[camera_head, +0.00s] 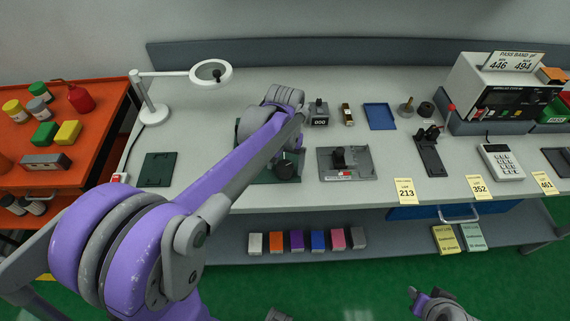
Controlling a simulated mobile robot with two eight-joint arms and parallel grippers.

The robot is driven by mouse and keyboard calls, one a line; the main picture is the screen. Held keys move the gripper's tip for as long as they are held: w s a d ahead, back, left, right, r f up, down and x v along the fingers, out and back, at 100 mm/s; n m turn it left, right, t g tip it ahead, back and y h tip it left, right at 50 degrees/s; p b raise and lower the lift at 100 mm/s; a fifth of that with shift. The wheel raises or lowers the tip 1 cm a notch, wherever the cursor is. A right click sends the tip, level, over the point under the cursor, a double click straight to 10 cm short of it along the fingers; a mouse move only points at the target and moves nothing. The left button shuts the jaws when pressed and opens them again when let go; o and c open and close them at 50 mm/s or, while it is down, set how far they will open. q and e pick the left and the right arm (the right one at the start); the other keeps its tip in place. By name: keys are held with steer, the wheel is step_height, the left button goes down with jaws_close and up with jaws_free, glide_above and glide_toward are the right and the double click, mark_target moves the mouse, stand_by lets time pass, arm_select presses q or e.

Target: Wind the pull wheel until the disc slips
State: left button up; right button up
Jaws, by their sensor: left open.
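The tape payoff unit appears to be the grey round part (242,128) and green base (262,181) at the middle of the bench, largely hidden behind my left forearm. A dark round knob (286,168) shows just past the forearm's lower edge. I cannot tell which part is the pull wheel or the disc. My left gripper (285,98) is at the unit's far side; it is open. Its fingertips are hidden, so contact cannot be told. My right gripper (424,295) is low at the bottom edge, off the bench front, apart from the unit; its opening is unclear.
A grey plate fixture (345,163) stands right of the unit, with a small counter (319,113) behind. A magnifier lamp (153,111) stands left. A dark clamp fixture (430,155), keypad (501,162) and instrument (505,95) are right. A dark green mat (158,169) is empty.

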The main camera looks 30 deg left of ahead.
arm_select(q)
steer(key=c, duration=1.4)
steer(key=shift+o, duration=0.2)
steer(key=shift+m, duration=0.3)
steer(key=m, duration=0.5)
steer(key=shift+m+b, duration=0.3)
steer(key=m, duration=0.5)
steer(key=shift+m, duration=0.4)
steer(key=o, duration=1.4)
steer(key=shift+c, duration=0.2)
